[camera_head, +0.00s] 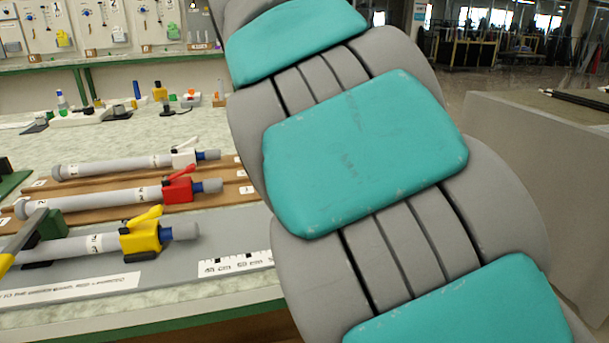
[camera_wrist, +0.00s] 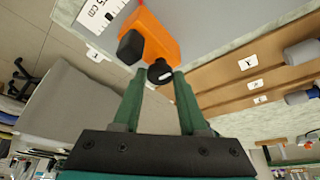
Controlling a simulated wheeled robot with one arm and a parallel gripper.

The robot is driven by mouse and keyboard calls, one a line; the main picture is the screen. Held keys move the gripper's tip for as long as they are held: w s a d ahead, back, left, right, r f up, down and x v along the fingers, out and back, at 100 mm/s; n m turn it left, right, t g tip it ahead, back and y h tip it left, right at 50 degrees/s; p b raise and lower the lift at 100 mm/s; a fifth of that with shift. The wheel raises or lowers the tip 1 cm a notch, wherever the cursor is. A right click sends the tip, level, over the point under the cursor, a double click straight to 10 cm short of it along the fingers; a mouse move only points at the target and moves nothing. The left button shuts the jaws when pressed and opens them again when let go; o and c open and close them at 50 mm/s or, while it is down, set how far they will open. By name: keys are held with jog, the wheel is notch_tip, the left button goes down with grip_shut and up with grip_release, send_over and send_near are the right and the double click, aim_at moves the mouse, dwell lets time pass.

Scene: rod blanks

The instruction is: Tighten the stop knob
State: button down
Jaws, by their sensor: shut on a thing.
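In the wrist view an orange stop block (camera_wrist: 154,36) sits on the grey fixture beside a printed scale (camera_wrist: 97,14). A round black knob (camera_wrist: 160,72) with a small white mark is on its near side. A second black part (camera_wrist: 130,47) is on the block's left. My gripper (camera_wrist: 159,74) has its two green fingers shut on the round knob, one at each side. In the head view my arm hides the stop block, the knob and my gripper.
In the head view rods with white, red (camera_head: 178,189) and yellow (camera_head: 140,237) clamps lie on the bench at left. The scale strip (camera_head: 236,263) runs along the front. A grey partition (camera_head: 545,165) stands at right. Small parts and tools line the back.

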dwell(0.4)
jog(key=shift+c, duration=2.2)
grip_release()
jog(key=v, duration=0.8)
jog(key=shift+s+f, duration=0.1)
